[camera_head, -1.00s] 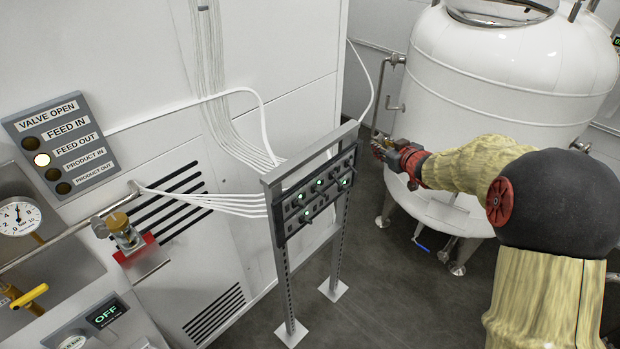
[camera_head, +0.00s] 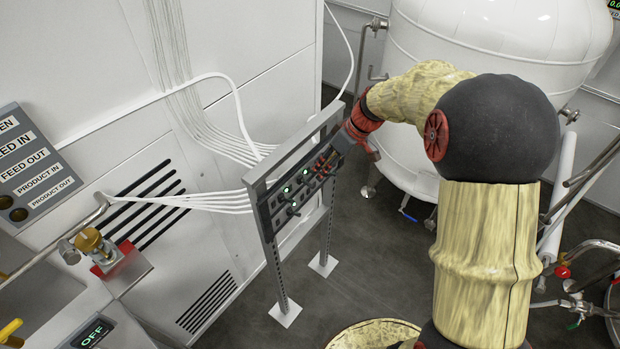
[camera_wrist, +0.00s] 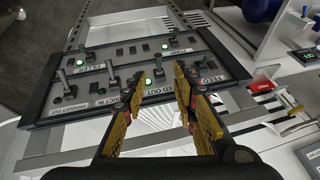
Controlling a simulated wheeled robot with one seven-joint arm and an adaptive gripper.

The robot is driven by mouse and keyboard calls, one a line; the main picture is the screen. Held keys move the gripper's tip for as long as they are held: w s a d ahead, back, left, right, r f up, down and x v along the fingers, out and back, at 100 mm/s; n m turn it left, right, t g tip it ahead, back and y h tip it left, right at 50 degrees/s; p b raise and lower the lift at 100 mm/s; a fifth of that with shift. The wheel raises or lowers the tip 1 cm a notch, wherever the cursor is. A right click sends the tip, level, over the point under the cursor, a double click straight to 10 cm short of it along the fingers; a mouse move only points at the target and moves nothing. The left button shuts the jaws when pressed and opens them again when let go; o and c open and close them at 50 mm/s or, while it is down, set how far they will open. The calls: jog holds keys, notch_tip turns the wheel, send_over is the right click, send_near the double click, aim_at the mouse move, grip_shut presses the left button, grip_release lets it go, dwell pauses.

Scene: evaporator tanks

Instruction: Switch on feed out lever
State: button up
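The dark control panel (camera_head: 300,187) hangs on a grey metal stand, with several small levers and green lights. In the wrist view the panel (camera_wrist: 130,52) carries labels, including a partly covered one ending in "ED OUT" (camera_wrist: 160,89). A lever (camera_wrist: 158,66) stands above that label, close to the left fingertip. My gripper (camera_wrist: 166,82) is open, its two yellow-and-black fingers in front of the panel, one on either side of that label. I cannot tell whether a finger touches the lever. In the head view my gripper (camera_head: 326,164) is at the panel's right end.
A white tank (camera_head: 480,85) stands behind my arm. White cables (camera_head: 195,203) run from the wall to the stand. A valve with a brass knob (camera_head: 90,240) is at left. The sign board (camera_head: 35,165) is partly out of view. Dark floor (camera_head: 330,290) is open before the stand.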

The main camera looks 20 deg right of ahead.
aim_at(307, 184)
jog(key=x, duration=0.8)
jog(key=shift+p, duration=0.4)
jog(key=shift+w+d, duration=0.1)
jog(key=shift+w, duration=0.05)
jog(key=c, duration=0.3)
jog(key=c, duration=0.4)
grip_shut()
